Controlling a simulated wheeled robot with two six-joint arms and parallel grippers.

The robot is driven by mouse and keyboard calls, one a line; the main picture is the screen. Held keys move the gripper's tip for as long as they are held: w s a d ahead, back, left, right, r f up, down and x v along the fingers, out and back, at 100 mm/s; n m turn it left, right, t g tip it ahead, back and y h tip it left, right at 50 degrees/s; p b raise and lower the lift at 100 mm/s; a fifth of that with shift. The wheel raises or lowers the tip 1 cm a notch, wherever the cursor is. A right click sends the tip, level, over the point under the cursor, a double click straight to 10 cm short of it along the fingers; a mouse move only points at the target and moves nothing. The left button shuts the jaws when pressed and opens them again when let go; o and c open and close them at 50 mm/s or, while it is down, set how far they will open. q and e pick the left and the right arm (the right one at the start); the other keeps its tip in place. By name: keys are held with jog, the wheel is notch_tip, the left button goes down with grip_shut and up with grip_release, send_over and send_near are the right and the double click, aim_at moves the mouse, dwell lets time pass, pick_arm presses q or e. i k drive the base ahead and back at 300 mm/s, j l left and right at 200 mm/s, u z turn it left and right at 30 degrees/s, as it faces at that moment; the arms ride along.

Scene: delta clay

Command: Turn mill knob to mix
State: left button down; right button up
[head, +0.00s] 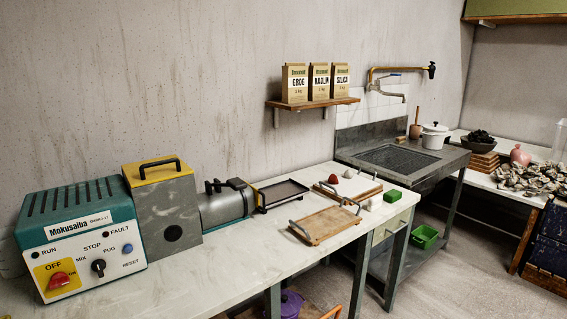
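The mill (84,234) is a teal and white box labelled Mokusaiba at the left end of the white table. Its front panel has a black knob (98,267) below the words MIX, STOP and PUG; the exact setting of its pointer is too small to tell. A red switch (59,281) sits on a yellow plate marked OFF and ON at the panel's lower left. A blue RESET button (127,248) is at the panel's right. Neither of my grippers shows in the head view.
Joined to the mill are a grey hopper with a yellow lid (155,170) and a metal barrel (222,205). A dark tray (283,193), a wooden board with handles (325,224) and a green block (392,196) lie to the right. The table front before the barrel is clear.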

aim_at(98, 266)
jog(key=u, duration=1.25)
